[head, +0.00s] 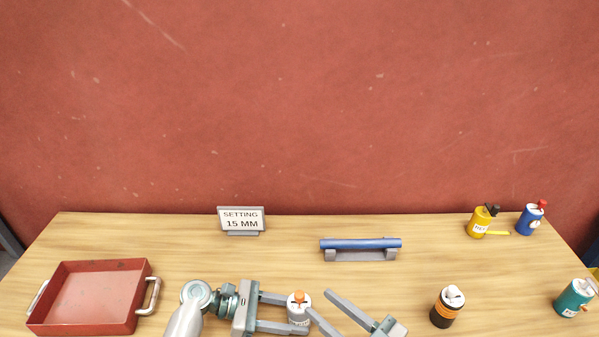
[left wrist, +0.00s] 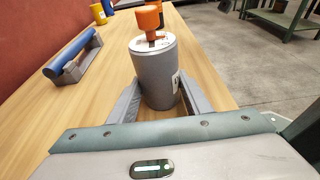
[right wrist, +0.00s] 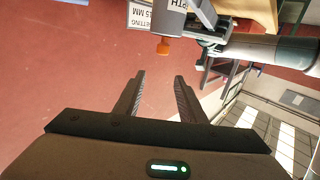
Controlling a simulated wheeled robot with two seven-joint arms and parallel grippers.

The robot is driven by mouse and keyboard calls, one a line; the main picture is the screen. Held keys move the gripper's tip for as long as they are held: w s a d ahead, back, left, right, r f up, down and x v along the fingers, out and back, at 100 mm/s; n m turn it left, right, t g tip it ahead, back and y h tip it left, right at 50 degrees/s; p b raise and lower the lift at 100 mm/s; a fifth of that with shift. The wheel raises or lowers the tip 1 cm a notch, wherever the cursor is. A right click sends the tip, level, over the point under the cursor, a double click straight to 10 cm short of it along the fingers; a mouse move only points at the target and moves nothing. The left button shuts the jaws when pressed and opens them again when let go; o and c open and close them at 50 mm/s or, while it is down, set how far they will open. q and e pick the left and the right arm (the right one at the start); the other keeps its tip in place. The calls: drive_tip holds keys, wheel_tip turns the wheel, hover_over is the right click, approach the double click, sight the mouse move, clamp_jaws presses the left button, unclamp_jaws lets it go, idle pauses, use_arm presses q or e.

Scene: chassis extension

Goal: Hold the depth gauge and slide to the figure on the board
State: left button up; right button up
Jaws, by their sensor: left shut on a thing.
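The depth gauge is a grey cylinder (head: 299,314) with a white top face and an orange knob (head: 299,296). My left gripper (head: 288,313) is shut on its body, and the left wrist view shows the gauge (left wrist: 158,78) upright between the fingers. My right gripper (head: 318,302) is open and empty close to the right of the gauge. In the right wrist view its fingers (right wrist: 158,78) have nothing between them, and the gauge (right wrist: 172,20) with its orange knob (right wrist: 163,46) lies beyond them. The board (head: 241,219) reads "SETTING 15 MM" at the back.
A red tray (head: 88,298) stands at the left. A blue bar on a grey stand (head: 361,248) lies behind my right gripper. A black-and-orange canister (head: 447,308), a teal one (head: 573,298), a yellow one (head: 480,222) and a blue one (head: 530,220) stand to the right.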

drive_tip(key=shift+r, duration=1.1)
use_arm(q)
drive_tip(key=o, duration=0.9)
drive_tip(key=shift+c, duration=0.2)
drive_tip(key=v, duration=1.2)
use_arm(e)
drive_tip(key=shift+s, duration=0.1)
